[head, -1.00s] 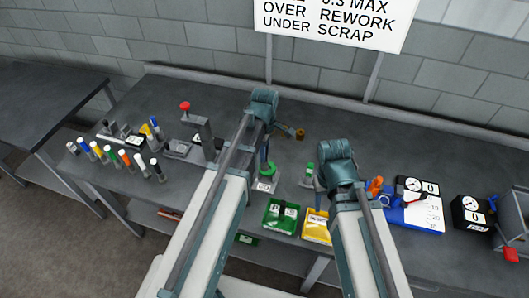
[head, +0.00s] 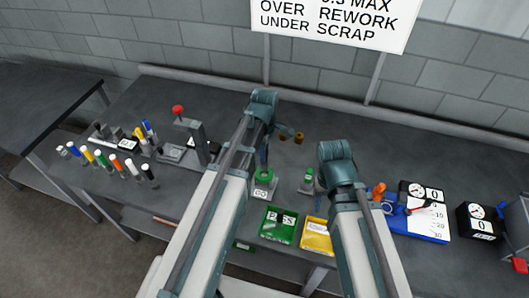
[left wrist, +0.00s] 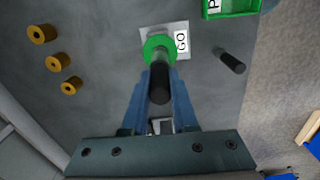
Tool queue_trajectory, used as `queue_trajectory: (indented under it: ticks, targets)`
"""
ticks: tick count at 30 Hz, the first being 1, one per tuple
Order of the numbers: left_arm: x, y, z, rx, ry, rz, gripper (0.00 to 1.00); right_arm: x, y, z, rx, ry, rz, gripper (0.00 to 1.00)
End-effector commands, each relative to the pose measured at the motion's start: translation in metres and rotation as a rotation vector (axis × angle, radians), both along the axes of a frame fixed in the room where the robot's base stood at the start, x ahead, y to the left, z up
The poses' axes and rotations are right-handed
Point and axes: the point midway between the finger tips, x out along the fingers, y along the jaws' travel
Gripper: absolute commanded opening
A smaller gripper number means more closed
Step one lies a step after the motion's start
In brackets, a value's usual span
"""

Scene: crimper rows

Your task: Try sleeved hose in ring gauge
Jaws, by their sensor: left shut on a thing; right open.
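The GO ring gauge is a green ring (head: 264,174) on a pale block marked GO; it also shows in the left wrist view (left wrist: 157,43). My left gripper (head: 264,155) is over the gauge. In the left wrist view its blue fingers (left wrist: 160,88) are shut on a dark hose (left wrist: 160,88), whose near end faces the camera. The hose lines up with the ring; I cannot tell whether its far end is inside. Any sleeve is hard to make out. My right gripper (head: 319,201) is open, partly hidden by its arm, near a small green-topped post (head: 308,176).
A green tray (head: 277,238) and a yellow tray (head: 316,248) sit at the front edge. Several colour-tipped pieces stand at left, beside a red-knobbed press (head: 195,140). Brass rings (left wrist: 55,63) lie behind the gauge. A dark cylinder (left wrist: 231,62) is near it. Dial gauges (head: 477,215) stand at right.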

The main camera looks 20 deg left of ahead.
Motion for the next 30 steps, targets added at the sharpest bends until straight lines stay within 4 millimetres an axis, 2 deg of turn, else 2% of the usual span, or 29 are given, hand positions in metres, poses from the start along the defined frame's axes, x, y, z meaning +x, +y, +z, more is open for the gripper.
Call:
queue_trajectory:
  ticks: [1, 4, 30]
  targets:
    - [0.0, 0.0, -0.007, 0.0, 0.0, 0.0, 0.0, 0.0, 0.0, -0.007, 0.0, 0.0, 0.001, 0.5]
    - [0.0, 0.0, -0.011, 0.0, 0.0, 0.0, 0.0, 0.0, 0.0, -0.011, -0.001, 0.0, 0.002, 0.5]
    - [0.0, 0.0, -0.019, 0.0, 0.0, 0.0, 0.0, 0.0, 0.0, -0.019, -0.001, 0.0, 0.003, 0.5]
